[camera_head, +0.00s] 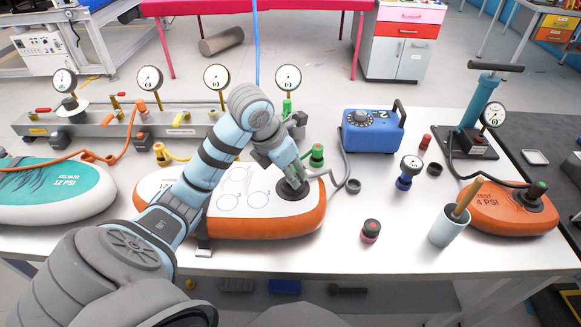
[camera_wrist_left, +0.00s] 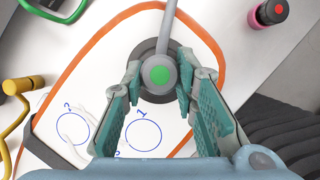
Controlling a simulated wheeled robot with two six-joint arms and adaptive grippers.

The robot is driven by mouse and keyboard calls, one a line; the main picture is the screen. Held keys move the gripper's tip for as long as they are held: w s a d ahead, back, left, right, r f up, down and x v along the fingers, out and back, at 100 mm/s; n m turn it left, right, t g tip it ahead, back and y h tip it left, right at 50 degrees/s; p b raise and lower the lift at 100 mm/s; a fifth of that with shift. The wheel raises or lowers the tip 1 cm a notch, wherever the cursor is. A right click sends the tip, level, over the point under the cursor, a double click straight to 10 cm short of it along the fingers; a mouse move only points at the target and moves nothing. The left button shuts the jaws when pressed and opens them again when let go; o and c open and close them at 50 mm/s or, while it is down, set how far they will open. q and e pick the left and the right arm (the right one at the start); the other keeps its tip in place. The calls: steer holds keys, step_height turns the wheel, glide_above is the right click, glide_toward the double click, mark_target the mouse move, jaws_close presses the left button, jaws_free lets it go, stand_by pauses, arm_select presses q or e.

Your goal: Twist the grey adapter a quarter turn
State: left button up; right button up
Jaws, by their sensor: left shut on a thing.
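The grey adapter (camera_wrist_left: 159,76), with a round green centre, sits on the dark valve ring (camera_wrist_left: 158,48) of the white board with orange edge (camera_head: 262,233). My left gripper (camera_wrist_left: 158,82) is shut on the adapter, one finger on each side. In the head view my left gripper (camera_head: 285,172) comes down over the valve at the board's right end and mostly hides the adapter. A grey hose (camera_wrist_left: 170,22) runs from the adapter. My right gripper is not in view.
A blue electric pump (camera_head: 371,133) stands behind and right. A red-and-black cap (camera_head: 371,230), a blue gauge (camera_head: 408,172) and a cup (camera_head: 449,226) stand to the right. A teal board (camera_head: 50,195) lies left; a gauge manifold (camera_head: 110,128) runs behind.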

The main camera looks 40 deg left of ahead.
arm_select(q)
steer(key=shift+d+r+n+y+p, duration=0.15)
steer(key=shift+n+y+p, duration=0.45)
steer(key=shift+n+p, duration=1.2)
steer(key=shift+p, duration=0.35)
steer(key=o, duration=1.2)
steer(key=shift+w+f, duration=0.1)
steer(key=shift+f, duration=0.1)
steer(key=shift+c, duration=0.2)
